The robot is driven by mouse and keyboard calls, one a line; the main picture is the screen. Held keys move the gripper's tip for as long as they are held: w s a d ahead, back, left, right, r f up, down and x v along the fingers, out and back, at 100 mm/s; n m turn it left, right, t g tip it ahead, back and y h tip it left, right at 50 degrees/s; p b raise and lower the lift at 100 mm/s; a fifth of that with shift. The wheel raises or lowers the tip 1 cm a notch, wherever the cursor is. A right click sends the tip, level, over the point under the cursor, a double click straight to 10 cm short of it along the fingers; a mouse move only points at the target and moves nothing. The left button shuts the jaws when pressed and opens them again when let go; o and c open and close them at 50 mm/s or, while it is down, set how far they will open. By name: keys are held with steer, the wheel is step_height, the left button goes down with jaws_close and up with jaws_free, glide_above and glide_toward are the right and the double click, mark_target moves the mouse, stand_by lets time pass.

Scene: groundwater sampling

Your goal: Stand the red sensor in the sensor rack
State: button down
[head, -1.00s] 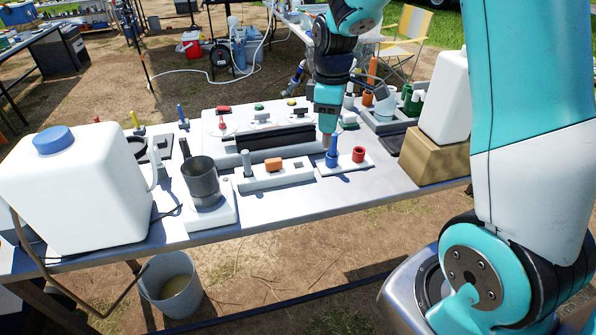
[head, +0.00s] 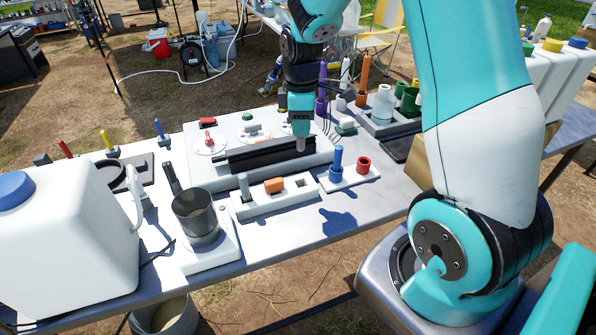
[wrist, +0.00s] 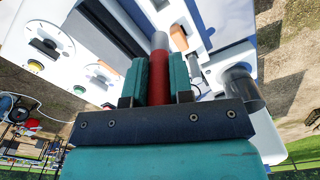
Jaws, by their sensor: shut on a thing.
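The red sensor (wrist: 160,62) is a red cylinder with a grey end. My gripper (wrist: 155,85) is shut on it in the wrist view. In the head view my gripper (head: 301,118) points down over the right part of the white control panel, and the sensor's grey end (head: 300,145) shows below the jaws. A small white rack (head: 352,179) stands to its right and nearer. It has an open red socket (head: 363,166) and a blue socket with a blue sensor (head: 337,160) upright in it. The held sensor is apart from this rack. Its red part is hidden in the head view.
A white block (head: 262,208) with a grey peg, an orange piece (head: 274,186) and a hole lies left of the rack. A grey cup (head: 200,212) sits on a white base. A tray (head: 385,125) with white and green containers stands behind right.

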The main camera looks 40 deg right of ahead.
step_height(320, 180, down, 14)
steer(key=shift+p, duration=0.95)
steer(key=shift+f, duration=0.2)
steer(key=c, duration=1)
jaws_free()
steer(key=shift+r, duration=0.1)
steer(key=shift+r, duration=0.1)
